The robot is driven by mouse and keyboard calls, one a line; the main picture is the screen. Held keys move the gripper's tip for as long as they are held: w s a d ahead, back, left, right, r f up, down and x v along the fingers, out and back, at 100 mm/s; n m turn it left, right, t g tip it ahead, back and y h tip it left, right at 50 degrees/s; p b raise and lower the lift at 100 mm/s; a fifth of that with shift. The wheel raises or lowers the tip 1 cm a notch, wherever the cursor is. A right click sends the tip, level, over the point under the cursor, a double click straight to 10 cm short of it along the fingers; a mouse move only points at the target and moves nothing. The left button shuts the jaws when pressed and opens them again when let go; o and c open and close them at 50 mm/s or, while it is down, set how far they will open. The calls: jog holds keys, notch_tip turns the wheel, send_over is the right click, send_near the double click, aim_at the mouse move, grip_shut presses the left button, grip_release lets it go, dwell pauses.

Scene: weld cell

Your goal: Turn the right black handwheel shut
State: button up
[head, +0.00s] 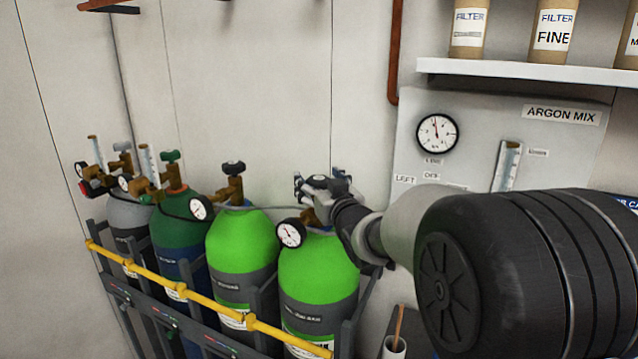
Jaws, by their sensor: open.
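Two bright green cylinders stand side by side in the rack. The left one (240,243) has a black handwheel (234,168) on a brass valve, in plain view. The right one (318,270) has a brass valve that is mostly covered by my gripper (319,180). My gripper is at the top of that valve, with its dark fingers spread apart. The right black handwheel is hidden or cannot be told apart from the dark gripper parts, so I cannot tell whether the fingers touch it. A round gauge (291,234) sits at the left of this valve.
A dark green cylinder (176,222) and a grey one (128,216) stand farther left. A yellow bar (205,297) runs across the rack front. An argon panel (470,150) with a gauge (437,133) is behind my arm, below a shelf (520,70) of filters.

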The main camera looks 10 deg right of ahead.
jog(key=s+d, duration=0.1)
jog(key=s, duration=1.1)
jog(key=shift+d, duration=0.35)
jog(key=s+f+g+h, duration=0.1)
jog(key=s+f+g, duration=0.3)
jog(key=s, duration=0.7)
jog(key=s+f+m+g, duration=0.1)
jog(key=s+f+g, duration=0.3)
jog(key=s, duration=0.7)
jog(key=s+a+f+g+h, duration=0.1)
jog(key=s+f+g, duration=0.4)
jog(key=s, duration=0.7)
jog(key=shift+f+m+h, duration=0.3)
jog(key=shift+f, duration=0.3)
